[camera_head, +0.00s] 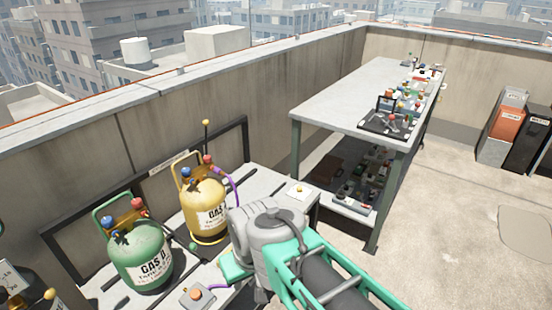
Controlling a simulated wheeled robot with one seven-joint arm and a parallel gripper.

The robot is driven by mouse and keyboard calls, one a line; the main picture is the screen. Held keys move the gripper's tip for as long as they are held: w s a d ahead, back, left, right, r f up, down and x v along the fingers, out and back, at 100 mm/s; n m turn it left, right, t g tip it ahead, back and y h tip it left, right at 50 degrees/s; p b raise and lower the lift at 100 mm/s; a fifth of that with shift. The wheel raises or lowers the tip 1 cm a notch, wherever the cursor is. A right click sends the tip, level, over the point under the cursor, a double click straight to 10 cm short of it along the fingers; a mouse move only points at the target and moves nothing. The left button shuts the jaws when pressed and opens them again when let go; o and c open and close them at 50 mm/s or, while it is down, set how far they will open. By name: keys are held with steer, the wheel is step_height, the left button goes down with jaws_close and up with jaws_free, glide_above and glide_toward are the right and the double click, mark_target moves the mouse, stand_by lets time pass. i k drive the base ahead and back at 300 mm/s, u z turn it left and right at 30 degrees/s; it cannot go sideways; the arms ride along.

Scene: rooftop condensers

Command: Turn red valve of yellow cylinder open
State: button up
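The yellow cylinder (204,208), labelled GAS, stands upright on a low grey bench at the left. Its red valve knob (207,159) is on the right of its top, beside a blue knob (186,172). A purple hose (229,181) runs from near the red knob down to the right. I cannot tell how far the valve is turned. My grey and teal arm comes in from the lower right, its grey joint just right of the cylinder in the picture. My gripper's fingers do not show, and nothing visible touches the red knob.
A green cylinder (141,255) with red and blue knobs stands left of the yellow one. A dark frame and parapet wall (190,105) stand behind. A cluttered table (345,97) is behind right; open floor (450,240) lies right.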

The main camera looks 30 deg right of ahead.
mark_target(207, 160)
steer(key=z, duration=0.5)
steer(key=k, duration=0.7)
steer(key=z, duration=0.95)
steer(key=i, duration=1.15)
steer(key=u, duration=0.6)
steer(key=i, duration=0.7)
steer(key=u, duration=1.2)
steer(key=i, duration=0.5)
steer(key=u, duration=0.55)
